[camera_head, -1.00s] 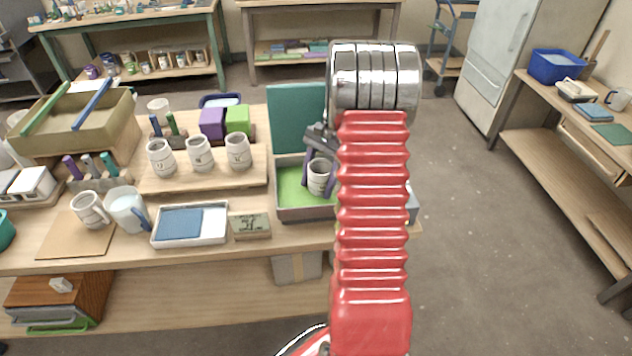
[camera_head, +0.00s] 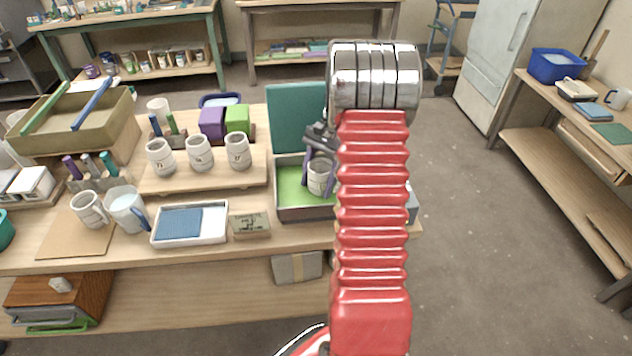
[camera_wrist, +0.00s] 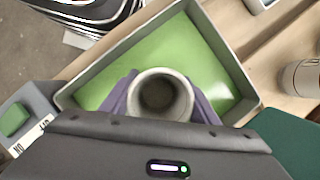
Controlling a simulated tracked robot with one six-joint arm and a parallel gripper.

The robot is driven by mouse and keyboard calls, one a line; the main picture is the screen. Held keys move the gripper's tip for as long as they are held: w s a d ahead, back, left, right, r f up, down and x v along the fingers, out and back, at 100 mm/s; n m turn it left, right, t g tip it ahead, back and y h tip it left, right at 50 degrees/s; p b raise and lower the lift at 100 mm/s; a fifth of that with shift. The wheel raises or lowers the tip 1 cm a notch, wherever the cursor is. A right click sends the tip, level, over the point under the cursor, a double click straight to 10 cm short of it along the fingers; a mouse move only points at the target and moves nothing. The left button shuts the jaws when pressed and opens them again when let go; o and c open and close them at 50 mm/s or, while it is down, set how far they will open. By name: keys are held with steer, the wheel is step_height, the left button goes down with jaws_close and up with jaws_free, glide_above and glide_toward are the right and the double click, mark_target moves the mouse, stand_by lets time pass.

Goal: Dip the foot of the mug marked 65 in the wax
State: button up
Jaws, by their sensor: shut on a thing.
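My gripper (camera_head: 318,165) is shut on a pale mug (camera_head: 319,179), which it holds upright over a pan of green wax (camera_head: 290,188). The mug's mark is too small to read. In the wrist view the mug (camera_wrist: 160,97) is seen from above, its mouth open, with the purple fingers on both sides and the green wax (camera_wrist: 178,52) around it. The mug hides its own foot, so I cannot tell whether it touches the wax. The pan (camera_head: 305,213) has grey walls and a raised teal lid (camera_head: 296,115) behind it.
Three marked mugs (camera_head: 200,153) stand on a wooden board (camera_head: 205,183) left of the pan. A tray with a blue pad (camera_head: 180,224) and a small sign block (camera_head: 250,225) are at the front. A grey box with a green button (camera_wrist: 14,119) adjoins the pan.

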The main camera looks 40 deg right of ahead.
steer(key=shift+r, duration=0.25)
steer(key=shift+r, duration=0.9)
stand_by(1.1)
step_height(320, 180, up, 8)
steer(key=shift+f, duration=0.25)
stand_by(0.7)
